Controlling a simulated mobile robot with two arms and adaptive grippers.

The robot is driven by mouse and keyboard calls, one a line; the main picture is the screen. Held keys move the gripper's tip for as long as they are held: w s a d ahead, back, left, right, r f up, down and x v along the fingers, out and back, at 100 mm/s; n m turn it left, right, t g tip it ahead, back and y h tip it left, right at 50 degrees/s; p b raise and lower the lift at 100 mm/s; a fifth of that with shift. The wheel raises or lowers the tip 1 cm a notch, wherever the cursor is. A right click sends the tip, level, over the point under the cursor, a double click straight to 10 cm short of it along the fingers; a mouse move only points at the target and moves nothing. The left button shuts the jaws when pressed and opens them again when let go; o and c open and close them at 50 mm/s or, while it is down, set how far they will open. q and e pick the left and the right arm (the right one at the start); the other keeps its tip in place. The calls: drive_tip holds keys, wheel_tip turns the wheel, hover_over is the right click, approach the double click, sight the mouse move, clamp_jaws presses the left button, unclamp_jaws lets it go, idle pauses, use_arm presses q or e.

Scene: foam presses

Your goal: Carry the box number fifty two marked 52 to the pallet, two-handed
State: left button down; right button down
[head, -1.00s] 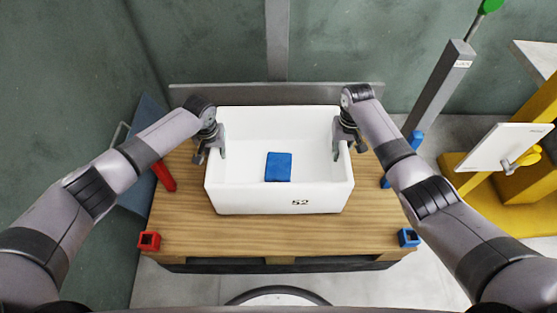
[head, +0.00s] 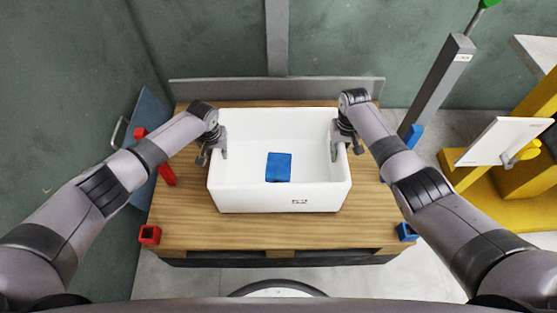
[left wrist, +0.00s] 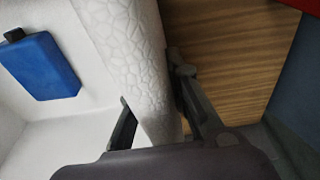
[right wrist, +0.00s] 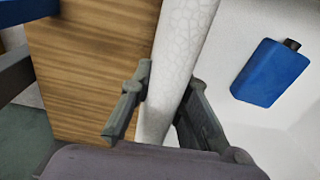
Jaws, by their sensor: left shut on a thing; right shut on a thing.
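The white open box marked 52 (head: 250,199) is over the wooden pallet (head: 215,229) in the head view; whether it rests on the boards or hangs just above them I cannot tell. My left gripper (head: 217,150) is shut on the box's left wall, one finger inside and one outside, as the left wrist view (left wrist: 150,115) shows. My right gripper (head: 340,145) is shut on the right wall the same way, seen in the right wrist view (right wrist: 160,105).
Red corner posts (head: 150,235) and blue corner posts (head: 407,232) mark the pallet's sides. A grey backboard (head: 240,89) stands behind it. A grey post (head: 440,85) and a yellow stand with a white panel (head: 500,143) are at the right. Bare boards show in front of the box.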

use_arm(q)
drive_tip(key=shift+f, duration=0.3)
use_arm(e)
drive_tip(key=shift+f, duration=0.25)
use_arm(q)
drive_tip(key=c, duration=2)
unclamp_jaws()
drive_tip(key=shift+f, duration=0.15)
use_arm(e)
drive_tip(key=c, duration=2)
unclamp_jaws()
drive_tip(key=shift+f, duration=0.15)
use_arm(q)
drive_tip(key=o, duration=0.5)
drive_tip(key=shift+c, duration=0.2)
use_arm(e)
drive_tip(key=o, duration=0.5)
drive_tip(key=shift+c, duration=0.2)
use_arm(q)
drive_tip(key=r, duration=0.4)
drive_tip(key=s+r, duration=0.1)
drive_tip(key=r, duration=0.6)
drive_tip(key=shift+s+r, duration=0.35)
drive_tip(key=shift+r, duration=0.15)
use_arm(e)
drive_tip(key=shift+r, duration=0.5)
wheel_tip(320, 180, up, 11)
drive_tip(key=shift+r, duration=0.1)
